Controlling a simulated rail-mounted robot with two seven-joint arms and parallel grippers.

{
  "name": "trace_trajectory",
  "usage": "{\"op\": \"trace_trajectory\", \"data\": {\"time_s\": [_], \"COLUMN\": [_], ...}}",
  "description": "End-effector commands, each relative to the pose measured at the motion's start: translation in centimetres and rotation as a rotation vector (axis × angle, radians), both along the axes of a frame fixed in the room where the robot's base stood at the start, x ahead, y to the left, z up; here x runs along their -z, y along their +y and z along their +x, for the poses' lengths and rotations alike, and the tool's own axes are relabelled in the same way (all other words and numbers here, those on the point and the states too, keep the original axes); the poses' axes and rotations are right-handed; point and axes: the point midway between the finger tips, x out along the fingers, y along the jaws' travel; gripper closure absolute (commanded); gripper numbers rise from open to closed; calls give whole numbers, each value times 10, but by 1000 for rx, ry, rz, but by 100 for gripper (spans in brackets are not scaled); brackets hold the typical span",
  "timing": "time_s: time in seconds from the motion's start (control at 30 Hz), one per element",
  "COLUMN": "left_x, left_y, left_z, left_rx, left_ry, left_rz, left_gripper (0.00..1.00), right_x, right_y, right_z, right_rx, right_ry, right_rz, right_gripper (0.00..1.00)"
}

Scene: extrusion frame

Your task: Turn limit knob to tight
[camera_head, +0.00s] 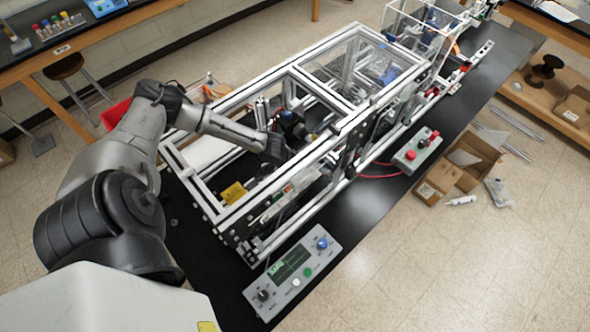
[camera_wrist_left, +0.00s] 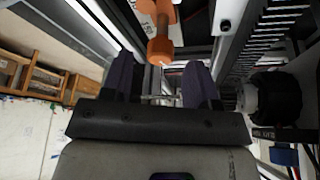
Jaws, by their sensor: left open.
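My left gripper (camera_wrist_left: 160,75) is open, with its two dark fingers apart and a thin metal rod showing between them. In the head view my left arm reaches into the extrusion frame (camera_head: 235,215), and its fingertips are hidden there. In the wrist view an orange knob-like part (camera_wrist_left: 160,48) lies just beyond the gap between the fingers; I cannot tell whether they touch it. A round black knob (camera_wrist_left: 275,98) sits right of the fingers. The grey control panel (camera_head: 290,270) carries a blue knob (camera_head: 322,243) and a black knob (camera_head: 263,294). No readable label marks the limit knob.
Metal bars of the frame surround my left gripper closely. A toothed or ribbed black part (camera_wrist_left: 262,45) stands at its right in the wrist view. A grey box with red buttons (camera_head: 416,150) is on the black bench. An open cardboard box (camera_head: 470,160) lies on the floor.

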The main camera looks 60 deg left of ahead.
Motion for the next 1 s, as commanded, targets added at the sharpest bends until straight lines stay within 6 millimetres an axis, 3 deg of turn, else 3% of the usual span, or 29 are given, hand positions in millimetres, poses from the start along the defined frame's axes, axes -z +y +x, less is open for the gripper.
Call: {"op": "trace_trajectory", "data": {"time_s": [0.2, 0.6, 1.0], "left_x": [15, 19, 19], "left_y": [-1, -1, -1], "left_z": [6, 7, 7], "left_rx": [-1, 0, 0], "left_ry": [1, 0, 1], "left_rz": [0, 0, 0], "left_gripper": [46, 46, 84], "right_x": [-1, -1, -1], "right_y": [0, 0, 0], "right_z": [0, 0, 0], "right_rx": [0, 0, 0], "right_ry": [0, 0, -1], "right_rz": [0, 0, 1], "right_gripper": [57, 57, 57]}}
